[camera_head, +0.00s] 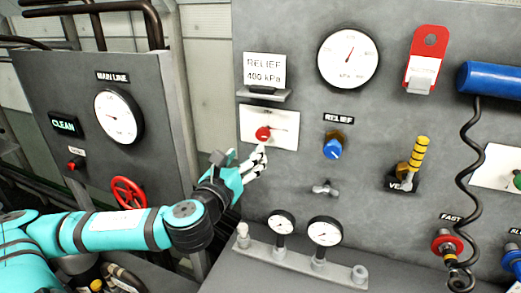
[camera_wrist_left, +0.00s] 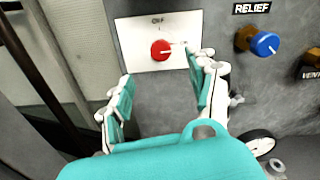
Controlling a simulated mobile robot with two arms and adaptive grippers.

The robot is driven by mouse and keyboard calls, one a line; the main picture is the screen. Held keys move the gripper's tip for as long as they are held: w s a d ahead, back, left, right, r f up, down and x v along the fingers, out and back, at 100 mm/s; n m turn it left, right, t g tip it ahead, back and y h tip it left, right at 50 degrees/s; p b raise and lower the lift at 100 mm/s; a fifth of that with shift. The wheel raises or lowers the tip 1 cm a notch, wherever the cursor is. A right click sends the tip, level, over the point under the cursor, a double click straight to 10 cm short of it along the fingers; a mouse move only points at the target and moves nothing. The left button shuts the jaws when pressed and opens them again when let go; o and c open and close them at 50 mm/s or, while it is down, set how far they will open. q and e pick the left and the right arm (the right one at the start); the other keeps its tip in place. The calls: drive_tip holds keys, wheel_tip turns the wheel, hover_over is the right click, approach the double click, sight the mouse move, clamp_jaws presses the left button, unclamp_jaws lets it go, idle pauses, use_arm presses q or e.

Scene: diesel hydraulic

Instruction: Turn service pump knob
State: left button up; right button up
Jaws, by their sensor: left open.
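A red knob (camera_head: 263,133) sits on a white plate (camera_head: 283,120) on the grey panel, below the "RELIEF 400 kPa" card. In the left wrist view the red knob (camera_wrist_left: 161,50) has a pale pointer line towards the right, and its plate (camera_wrist_left: 135,32) bears a small label, "OFF" as far as I can read. My left gripper (camera_head: 257,160) is open just below the knob, apart from it as far as I can tell. In the left wrist view the gripper (camera_wrist_left: 160,85) has its fingers spread, with the knob beyond them, nearer the right finger. My right gripper is out of view.
A blue relief knob (camera_head: 333,148) and a yellow-handled vent valve (camera_head: 413,158) stand out to the right. Small gauges (camera_head: 324,232) stand on a ledge below. A red handwheel (camera_head: 128,193) is on the left panel. A coiled cable (camera_head: 467,150) hangs at right.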

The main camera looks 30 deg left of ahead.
sight(261, 135)
use_arm(q)
drive_tip(key=p+x, duration=0.1)
drive_tip(key=x, duration=0.3)
drive_tip(key=p+x, duration=0.1)
drive_tip(key=x, duration=0.4)
drive_tip(key=shift+w+r, duration=0.1)
drive_tip(key=shift+r, duration=0.1)
drive_tip(key=shift+w+a+f+p, duration=0.15)
drive_tip(key=shift+w+p, duration=0.15)
drive_tip(key=shift+w, duration=0.4)
drive_tip(key=shift+c, duration=0.3)
drive_tip(key=c, duration=1.1)
